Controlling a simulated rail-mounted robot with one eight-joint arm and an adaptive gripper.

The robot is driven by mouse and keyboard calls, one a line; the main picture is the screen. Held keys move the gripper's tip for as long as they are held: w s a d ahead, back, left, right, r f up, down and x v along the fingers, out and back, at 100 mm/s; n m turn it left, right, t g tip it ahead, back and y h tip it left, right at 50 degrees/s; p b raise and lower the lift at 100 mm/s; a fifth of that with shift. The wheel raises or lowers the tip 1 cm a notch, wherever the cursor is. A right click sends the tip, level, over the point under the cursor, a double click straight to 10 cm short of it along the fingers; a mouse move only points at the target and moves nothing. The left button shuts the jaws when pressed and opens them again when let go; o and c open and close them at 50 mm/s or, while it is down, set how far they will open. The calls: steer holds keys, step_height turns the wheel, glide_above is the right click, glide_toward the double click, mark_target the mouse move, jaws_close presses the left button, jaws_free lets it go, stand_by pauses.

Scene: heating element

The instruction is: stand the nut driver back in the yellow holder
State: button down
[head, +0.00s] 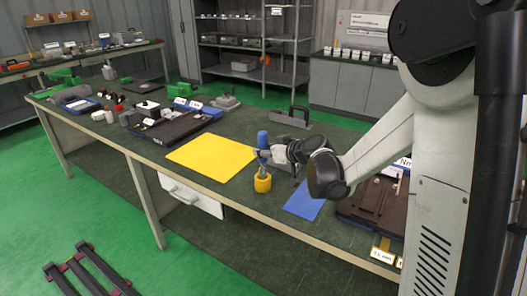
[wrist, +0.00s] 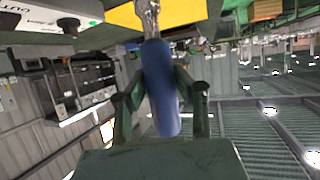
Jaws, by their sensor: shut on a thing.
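The nut driver has a blue handle (head: 262,139) and stands roughly upright in the head view. My gripper (head: 264,154) is shut on it from the right side. In the wrist view the blue handle (wrist: 160,90) lies between the two fingers of my gripper (wrist: 160,100), and its metal shaft (wrist: 149,18) points to the top edge. The yellow holder (head: 263,184) is a small round piece near the table's front edge, directly below the driver in the head view. I cannot tell whether the shaft's tip is inside the holder or just above it.
A yellow mat (head: 212,157) lies left of the holder and a blue mat (head: 304,203) lies to its right. A dark tray (head: 375,203) is farther right. A dark case (head: 175,128) and several tools stand on the left of the table.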

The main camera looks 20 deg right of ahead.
mark_target(264, 165)
steer(key=shift+f+b, duration=2.7)
steer(key=shift+f, duration=0.35)
steer(key=c, duration=1.3)
jaws_free()
steer(key=shift+c, duration=0.2)
steer(key=shift+s+d+r, duration=0.1)
steer(key=v, duration=1.1)
steer(key=shift+s+d, duration=0.2)
steer(key=shift+s, duration=0.1)
steer(key=shift+r, duration=0.1)
steer(key=s+a+m+g+h, duration=0.2)
steer(key=s+h, duration=0.1)
steer(key=s, duration=1)
steer(key=s+a+m+g+h, duration=0.2)
steer(key=s+a+m+g, duration=0.1)
steer(key=s, duration=1.1)
steer(key=shift+s+h, duration=0.25)
steer(key=shift+h, duration=0.15)
